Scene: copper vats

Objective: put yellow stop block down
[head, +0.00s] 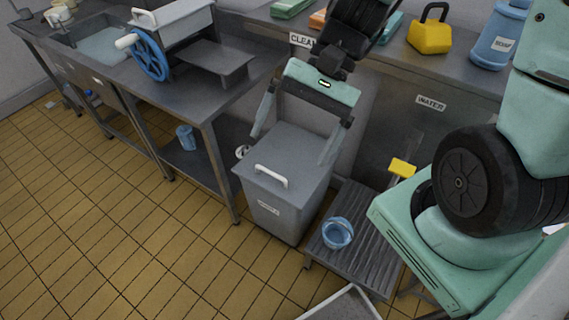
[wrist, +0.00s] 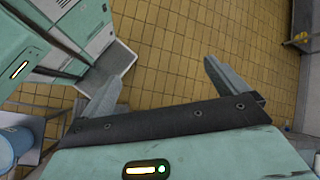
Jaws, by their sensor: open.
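A small yellow block (head: 402,168) shows beside my body, above the back of a grey slatted platform, by an upright grey strip. A larger yellow block with a black loop handle (head: 430,36) stands upright on the back counter. I cannot tell which of the two is the stop block. My gripper (head: 290,149) is open and empty, its fingers wide apart above the grey lidded bin in the head view. In the wrist view, only tiled floor shows between the fingertips (wrist: 163,70).
The grey bin (head: 285,170) with a white handle stands under my gripper. A blue bucket (head: 338,232) sits on the slatted platform (head: 352,268). A blue soap container (head: 497,38) stands on the counter at right. A blue handwheel (head: 150,56) is at left. The tiled floor is clear at lower left.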

